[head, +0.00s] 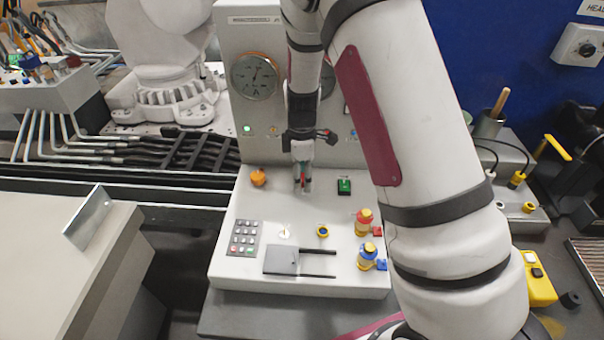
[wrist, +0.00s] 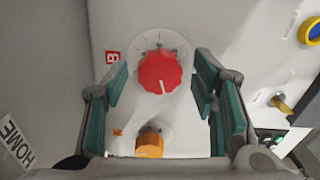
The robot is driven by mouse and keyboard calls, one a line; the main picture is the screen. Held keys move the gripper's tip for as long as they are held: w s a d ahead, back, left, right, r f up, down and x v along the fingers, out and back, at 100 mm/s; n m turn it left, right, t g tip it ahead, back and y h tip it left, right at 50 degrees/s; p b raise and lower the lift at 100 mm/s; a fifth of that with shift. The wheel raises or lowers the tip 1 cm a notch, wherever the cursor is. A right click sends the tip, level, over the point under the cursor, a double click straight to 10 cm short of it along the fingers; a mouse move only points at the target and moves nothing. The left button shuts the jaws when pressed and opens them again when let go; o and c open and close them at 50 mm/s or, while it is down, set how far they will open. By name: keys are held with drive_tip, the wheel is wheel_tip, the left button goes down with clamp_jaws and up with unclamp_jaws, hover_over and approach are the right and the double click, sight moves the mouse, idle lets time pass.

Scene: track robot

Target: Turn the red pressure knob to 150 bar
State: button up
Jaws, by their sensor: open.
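The red knob (wrist: 160,72) sits on a white panel in the wrist view, with a marked scale around its upper side. Its white pointer line is toward the bottom of the picture, slightly right. My gripper (wrist: 161,80) is open, with one green-padded finger on each side of the knob. A gap shows between the knob and each finger. In the head view my gripper (head: 302,180) points down at the console (head: 300,208), and only a little red shows between its fingers. A round gauge (head: 253,76) stands upright behind; its reading is too small to tell.
A keypad (head: 243,238), a slide plate (head: 282,260), and red-yellow (head: 364,222) and blue-yellow (head: 368,255) parts are nearer. My arm hides part of the console's right side.

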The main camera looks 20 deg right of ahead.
drive_tip(key=shift+c, duration=0.4)
drive_tip(key=c, duration=1.1)
drive_tip(key=shift+o, duration=0.2)
